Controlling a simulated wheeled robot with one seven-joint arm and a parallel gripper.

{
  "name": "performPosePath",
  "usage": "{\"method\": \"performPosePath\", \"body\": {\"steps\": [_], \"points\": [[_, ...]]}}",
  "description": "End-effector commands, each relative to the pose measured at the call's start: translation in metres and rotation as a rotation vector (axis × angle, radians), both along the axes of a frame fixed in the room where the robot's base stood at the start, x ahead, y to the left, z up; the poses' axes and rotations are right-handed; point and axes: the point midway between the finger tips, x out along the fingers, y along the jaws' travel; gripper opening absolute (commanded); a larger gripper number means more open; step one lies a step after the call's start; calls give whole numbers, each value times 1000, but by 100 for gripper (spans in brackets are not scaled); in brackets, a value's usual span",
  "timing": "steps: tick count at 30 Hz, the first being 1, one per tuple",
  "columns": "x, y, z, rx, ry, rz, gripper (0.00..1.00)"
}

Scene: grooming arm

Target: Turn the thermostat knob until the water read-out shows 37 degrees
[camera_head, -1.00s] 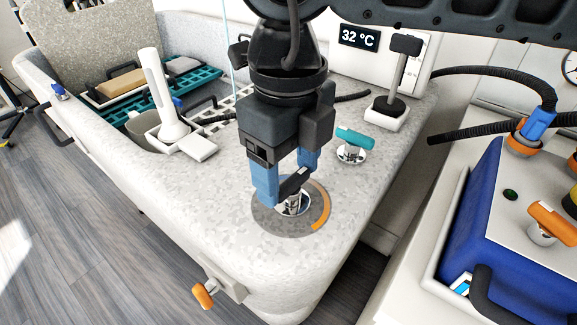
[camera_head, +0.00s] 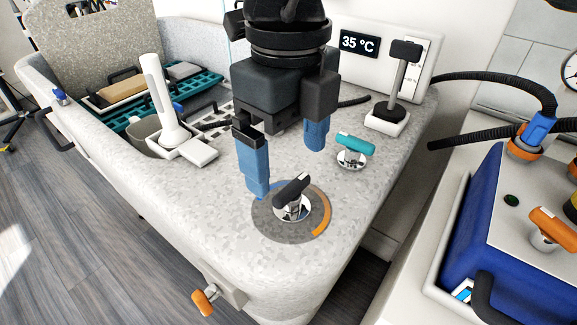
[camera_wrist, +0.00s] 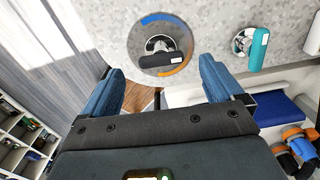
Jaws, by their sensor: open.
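The thermostat knob (camera_head: 292,196) is a chrome base with a black bar handle on a round grey dial (camera_head: 262,222) with an orange arc. The bar points up to the right in the head view. The read-out (camera_head: 359,43) shows 35 °C. My gripper (camera_head: 287,170) is open and empty, with its blue fingers spread wide above and behind the knob, apart from it. In the wrist view the knob (camera_wrist: 161,58) lies beyond the open fingers (camera_wrist: 158,85), and the dial shows a blue arc and an orange arc.
A teal-handled knob (camera_head: 352,148) stands right of the dial. A shower-like black head on a stand (camera_head: 387,117) is near the read-out. A white handset (camera_head: 163,98) stands at the left. An orange-handled tap (camera_head: 203,302) juts from the tub's front. A blue box (camera_head: 478,232) is at the right.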

Motion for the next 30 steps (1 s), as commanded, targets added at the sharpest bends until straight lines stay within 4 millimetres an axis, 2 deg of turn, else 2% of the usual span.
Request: {"method": "performPosePath", "body": {"steps": [3,8,21,30], "points": [[0,0,19,-1,-3,0,94],[0,0,35,-1,-1,0,94],[0,0,43,-1,1,0,94],[0,0,95,-1,1,0,94]]}}
